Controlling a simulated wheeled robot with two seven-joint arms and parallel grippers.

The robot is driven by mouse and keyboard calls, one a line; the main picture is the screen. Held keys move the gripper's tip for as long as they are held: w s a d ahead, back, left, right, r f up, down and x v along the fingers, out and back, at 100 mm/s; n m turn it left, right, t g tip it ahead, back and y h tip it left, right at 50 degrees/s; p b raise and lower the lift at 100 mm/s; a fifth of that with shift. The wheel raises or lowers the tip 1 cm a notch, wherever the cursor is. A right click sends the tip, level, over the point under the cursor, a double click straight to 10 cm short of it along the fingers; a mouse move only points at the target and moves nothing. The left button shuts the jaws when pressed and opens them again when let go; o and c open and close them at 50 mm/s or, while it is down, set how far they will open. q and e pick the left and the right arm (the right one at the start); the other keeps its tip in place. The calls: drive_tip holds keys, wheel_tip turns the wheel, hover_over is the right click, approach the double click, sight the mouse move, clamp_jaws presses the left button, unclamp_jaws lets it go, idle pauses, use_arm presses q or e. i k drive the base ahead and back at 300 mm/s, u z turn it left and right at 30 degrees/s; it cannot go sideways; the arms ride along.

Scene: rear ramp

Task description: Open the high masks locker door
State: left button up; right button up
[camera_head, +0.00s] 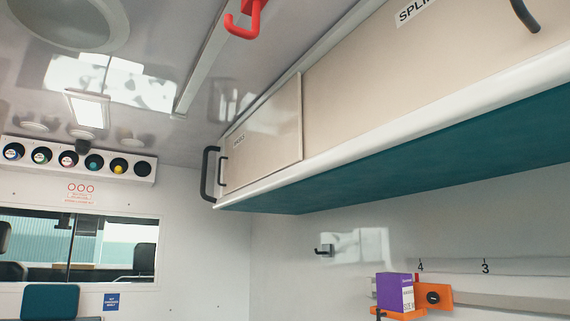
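A row of overhead lockers runs along the upper right. The far, smaller beige door (265,130) carries a small label (238,140) too small to read for certain, so I cannot confirm that it is the masks locker. It looks closed, with a black handle (223,170) at its lower left. The nearer, longer door (420,95) has a partly cut-off label beginning "SPLI" (413,11) and a black handle (524,14) at the top right edge. Neither of my grippers is in view.
A black grab handle (208,173) sits at the lockers' far end. A red hook (243,22) hangs from the ceiling. Below the lockers, a purple box (393,291) rests in an orange holder (432,297) on the wall. The space before the lockers looks clear.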

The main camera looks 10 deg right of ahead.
sight(270, 141)
drive_tip(key=z, duration=0.6)
drive_tip(key=k, duration=0.2)
drive_tip(key=u, duration=2)
drive_tip(key=i, duration=3.25)
drive_tip(key=z, duration=1.35)
